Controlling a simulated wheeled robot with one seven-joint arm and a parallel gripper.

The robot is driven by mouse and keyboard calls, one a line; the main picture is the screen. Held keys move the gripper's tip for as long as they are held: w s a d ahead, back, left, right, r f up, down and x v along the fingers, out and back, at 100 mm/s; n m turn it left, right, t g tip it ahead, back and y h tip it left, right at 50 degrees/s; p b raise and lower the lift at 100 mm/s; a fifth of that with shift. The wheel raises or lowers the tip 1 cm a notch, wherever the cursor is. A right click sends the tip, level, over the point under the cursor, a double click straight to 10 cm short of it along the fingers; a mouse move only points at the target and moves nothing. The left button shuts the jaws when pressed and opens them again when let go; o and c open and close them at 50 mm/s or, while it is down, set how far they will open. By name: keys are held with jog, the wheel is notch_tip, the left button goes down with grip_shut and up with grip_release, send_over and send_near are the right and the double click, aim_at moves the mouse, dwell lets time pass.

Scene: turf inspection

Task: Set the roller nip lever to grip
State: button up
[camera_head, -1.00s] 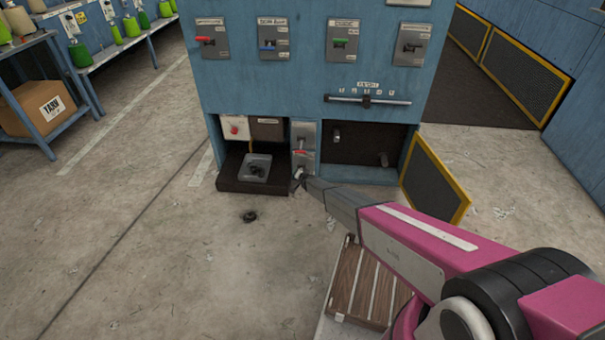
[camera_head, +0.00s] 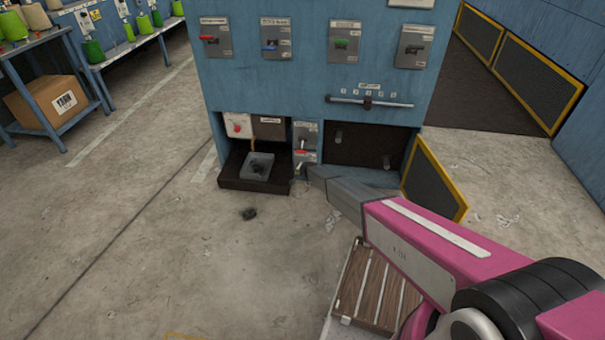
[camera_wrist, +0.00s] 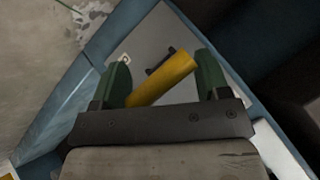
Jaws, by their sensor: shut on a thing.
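A yellow lever handle (camera_wrist: 165,79) runs slantwise between the two green fingers of my gripper (camera_wrist: 163,80) in the wrist view. The fingers are shut on it. Behind it is a grey plate (camera_wrist: 150,40) with a dark slot. The handle in my grip is mostly hidden there, and the labels are too small to read.
An open bay with a grey tray (camera_head: 257,167) lies left of the lever column. A dark recess (camera_head: 352,147) and an open yellow-edged door (camera_head: 434,180) are at its right. Several switches line the upper panel. A slatted wooden pallet (camera_head: 372,290) lies under my arm.

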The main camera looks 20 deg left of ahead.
jog(key=shift+w+a+r+g+h, duration=0.15)
jog(key=shift+r+g+h, duration=0.35)
jog(key=shift+g, duration=0.6)
jog(key=shift+r, duration=0.1)
jog(key=o, duration=1.3)
jog(key=shift+c, duration=0.2)
jog(key=shift+s+r, duration=0.25)
jog(key=shift+r, duration=0.15)
jog(key=shift+s+d+r, duration=0.2)
jog(key=shift+s+d, duration=0.1)
jog(key=shift+d, duration=0.05)
jog(key=s+d, duration=0.7)
jog(key=d, duration=0.1)
jog(key=shift+s+d, duration=0.25)
jog(key=shift+d, duration=0.1)
jog(key=shift+f, duration=0.1)
